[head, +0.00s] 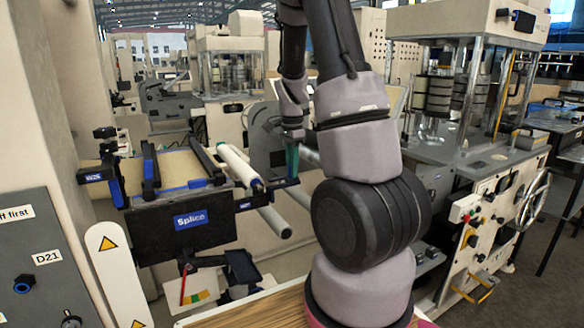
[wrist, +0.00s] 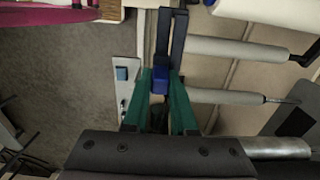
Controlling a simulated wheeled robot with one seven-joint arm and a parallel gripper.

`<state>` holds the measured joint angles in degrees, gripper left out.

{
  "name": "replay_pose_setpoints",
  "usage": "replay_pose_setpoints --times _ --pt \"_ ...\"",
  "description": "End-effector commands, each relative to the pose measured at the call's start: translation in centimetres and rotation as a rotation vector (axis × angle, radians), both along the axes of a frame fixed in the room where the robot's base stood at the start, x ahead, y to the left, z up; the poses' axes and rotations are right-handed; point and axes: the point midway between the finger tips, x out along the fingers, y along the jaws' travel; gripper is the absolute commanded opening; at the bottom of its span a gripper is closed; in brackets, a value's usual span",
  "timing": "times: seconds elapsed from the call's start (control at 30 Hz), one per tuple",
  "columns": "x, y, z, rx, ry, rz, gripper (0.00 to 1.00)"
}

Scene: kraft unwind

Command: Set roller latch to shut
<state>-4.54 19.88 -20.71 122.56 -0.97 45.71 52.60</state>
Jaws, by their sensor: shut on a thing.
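In the wrist view my gripper (wrist: 160,88) has its two green fingers closed around a blue block (wrist: 160,78) on a dark bar (wrist: 172,40), which I take to be the roller latch. In the head view my gripper (head: 292,158) reaches down at the right end of the splice unit, and its green fingers show beside the white roller (head: 238,165). The dark latch arm (head: 284,184) shows just below the fingers. My arm hides much of what is behind it, and the latch's exact position is hard to tell.
The black panel marked Splice (head: 190,221) is left of my gripper. Grey rollers (wrist: 235,52) run close beside the fingers in the wrist view. A machine with a handwheel (head: 533,200) stands at the right. A grey cabinet (head: 40,265) is at the far left.

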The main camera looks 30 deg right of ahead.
Motion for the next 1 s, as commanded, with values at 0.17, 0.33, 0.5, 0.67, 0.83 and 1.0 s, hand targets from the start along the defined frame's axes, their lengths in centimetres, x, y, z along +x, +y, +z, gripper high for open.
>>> replay_pose_setpoints --times 0.17,0.33,0.5,0.67,0.83,1.0 --pt "0.1 0.0 0.1 -0.001 -0.002 0.000 0.00" --pt "0.0 2.3 0.1 0.000 -0.002 0.007 0.00" --pt "-0.1 5.0 0.1 0.000 -0.004 0.005 0.00" --pt "-0.1 5.5 0.1 0.000 -0.004 0.002 0.00" --pt "-0.1 5.6 0.1 0.002 -0.003 0.002 0.00" --pt "-0.1 5.6 0.1 0.002 -0.002 0.001 0.55"
